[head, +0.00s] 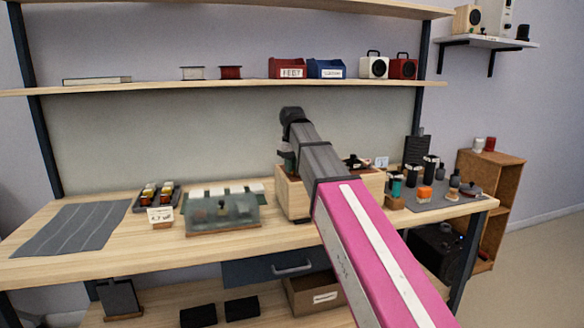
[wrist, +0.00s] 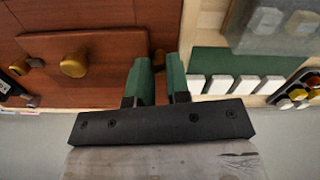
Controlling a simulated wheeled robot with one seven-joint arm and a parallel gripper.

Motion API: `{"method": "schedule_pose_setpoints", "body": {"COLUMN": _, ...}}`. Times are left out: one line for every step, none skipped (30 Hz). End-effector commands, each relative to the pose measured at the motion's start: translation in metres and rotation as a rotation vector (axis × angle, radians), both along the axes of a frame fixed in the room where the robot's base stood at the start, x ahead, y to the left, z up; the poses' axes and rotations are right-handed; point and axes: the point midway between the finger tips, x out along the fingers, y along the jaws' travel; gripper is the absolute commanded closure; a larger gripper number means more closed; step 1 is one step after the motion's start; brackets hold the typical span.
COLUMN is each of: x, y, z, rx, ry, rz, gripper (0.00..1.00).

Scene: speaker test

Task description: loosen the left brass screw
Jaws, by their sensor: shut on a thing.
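A light wooden speaker box (head: 294,202) stands on the bench, partly hidden by my arm. In the wrist view its reddish-brown panel (wrist: 105,80) fills the upper left. The left brass screw (wrist: 158,61) shows as a small piece between the green fingertips; the rest of it is hidden. The wrist view seems turned round against the head view, so the other brass screw (wrist: 74,65) lies to its left there. My gripper (wrist: 157,72) is shut on the left brass screw. In the head view, my gripper (head: 287,160) is at the box, mostly hidden.
A clear-covered tray (head: 222,220) stands left of the box, near a small dark tray (head: 140,200) and a card (head: 160,215). A grey mat (head: 70,228) lies bare at far left. Bottles and tools crowd a dark mat (head: 454,204) at right. A shelf (head: 200,88) runs above.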

Motion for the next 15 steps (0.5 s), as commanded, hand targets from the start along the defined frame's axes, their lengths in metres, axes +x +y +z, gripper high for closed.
{"method": "schedule_pose_setpoints", "body": {"x": 0.0004, "y": 0.0001, "z": 0.0004, "rx": 0.000, "ry": 0.000, "rz": 0.043, "gripper": 1.00}}
{"method": "schedule_pose_setpoints", "body": {"x": 0.0004, "y": 0.0001, "z": 0.0004, "rx": 0.000, "ry": 0.000, "rz": 0.072, "gripper": 1.00}}
{"method": "schedule_pose_setpoints", "body": {"x": 0.0004, "y": 0.0001, "z": 0.0004, "rx": 0.000, "ry": 0.000, "rz": 0.109, "gripper": 1.00}}
{"method": "schedule_pose_setpoints", "body": {"x": 0.0004, "y": 0.0001, "z": 0.0004, "rx": 0.000, "ry": 0.000, "rz": 0.138, "gripper": 1.00}}
{"method": "schedule_pose_setpoints", "body": {"x": 0.0004, "y": 0.0001, "z": 0.0004, "rx": 0.000, "ry": 0.000, "rz": 0.167, "gripper": 1.00}}
{"method": "schedule_pose_setpoints", "body": {"x": 0.0004, "y": 0.0001, "z": 0.0004, "rx": 0.000, "ry": -0.001, "rz": 0.204, "gripper": 1.00}}
{"method": "schedule_pose_setpoints", "body": {"x": 0.0004, "y": 0.0001, "z": 0.0004, "rx": 0.000, "ry": -0.001, "rz": 0.233, "gripper": 1.00}}
{"method": "schedule_pose_setpoints", "body": {"x": 0.0005, "y": 0.0001, "z": 0.0005, "rx": 0.000, "ry": -0.001, "rz": 0.262, "gripper": 1.00}}
{"method": "schedule_pose_setpoints", "body": {"x": 0.0004, "y": 0.0001, "z": 0.0004, "rx": 0.000, "ry": -0.001, "rz": 0.299, "gripper": 1.00}}
{"method": "schedule_pose_setpoints", "body": {"x": 0.0004, "y": 0.0000, "z": 0.0005, "rx": 0.000, "ry": -0.001, "rz": 0.328, "gripper": 1.00}}
{"method": "schedule_pose_setpoints", "body": {"x": 0.0004, "y": 0.0000, "z": 0.0005, "rx": 0.000, "ry": -0.001, "rz": 0.356, "gripper": 1.00}}
{"method": "schedule_pose_setpoints", "body": {"x": 0.0004, "y": 0.0000, "z": 0.0005, "rx": 0.000, "ry": -0.001, "rz": 0.394, "gripper": 1.00}}
{"method": "schedule_pose_setpoints", "body": {"x": 0.0004, "y": 0.0000, "z": 0.0005, "rx": 0.000, "ry": 0.000, "rz": 0.423, "gripper": 1.00}}
{"method": "schedule_pose_setpoints", "body": {"x": 0.0005, "y": 0.0000, "z": 0.0005, "rx": 0.000, "ry": -0.001, "rz": 0.451, "gripper": 1.00}}
{"method": "schedule_pose_setpoints", "body": {"x": 0.0005, "y": 0.0000, "z": 0.0005, "rx": 0.000, "ry": -0.001, "rz": 0.489, "gripper": 1.00}}
